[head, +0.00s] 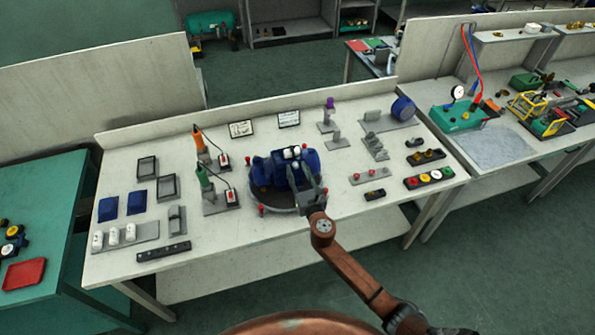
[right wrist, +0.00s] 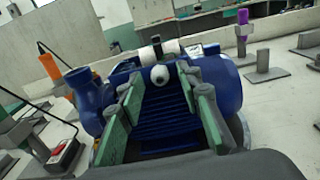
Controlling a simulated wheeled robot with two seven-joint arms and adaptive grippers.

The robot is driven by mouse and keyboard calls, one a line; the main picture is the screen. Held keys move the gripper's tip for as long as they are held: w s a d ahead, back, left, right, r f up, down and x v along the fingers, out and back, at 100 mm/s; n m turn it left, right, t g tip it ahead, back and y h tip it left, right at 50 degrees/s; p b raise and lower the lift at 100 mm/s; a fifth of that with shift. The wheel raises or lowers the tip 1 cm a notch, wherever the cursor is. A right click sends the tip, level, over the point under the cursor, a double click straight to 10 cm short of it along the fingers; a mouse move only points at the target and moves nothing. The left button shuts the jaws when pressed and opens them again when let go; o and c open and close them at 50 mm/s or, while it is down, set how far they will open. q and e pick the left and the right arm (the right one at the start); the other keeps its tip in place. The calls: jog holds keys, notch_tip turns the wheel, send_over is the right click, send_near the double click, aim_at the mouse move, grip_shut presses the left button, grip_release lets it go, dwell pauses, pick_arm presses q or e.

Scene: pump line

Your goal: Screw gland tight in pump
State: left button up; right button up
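The blue pump (head: 262,172) stands on a round dark base in the middle of the bench. It also fills the middle of the right wrist view (right wrist: 228,88), with its ribbed body below the fingers. A pale rounded part (right wrist: 160,76), possibly the gland, shows on the pump between and beyond my fingertips. My right gripper (head: 306,178) is over the pump's near right side. In the right wrist view its green-padded fingers (right wrist: 160,92) are spread, with a gap between them and nothing clearly held. I cannot tell whether they touch the pump. My left gripper is out of view.
Red knobs (head: 262,210) surround the pump base. An orange-handled tool (head: 199,142) and a green-handled tool (head: 204,180) stand in holders to the left. A row of coloured buttons (head: 430,178) and metal fixtures (head: 375,147) lie to the right. The front bench strip is mostly clear.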

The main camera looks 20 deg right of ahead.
jog(key=n+p, duration=0.2)
jog(key=shift+r+n, duration=0.2)
jog(key=shift+n, duration=0.4)
jog(key=shift+f, duration=0.2)
jog(key=shift+r+n+p, duration=0.25)
jog(key=shift+n+p, duration=0.75)
jog(key=shift+p, duration=0.05)
jog(key=shift+f+n+p, duration=0.1)
jog(key=shift+n+p, duration=0.35)
jog(key=shift+n, duration=0.35)
jog(key=shift+f, duration=0.15)
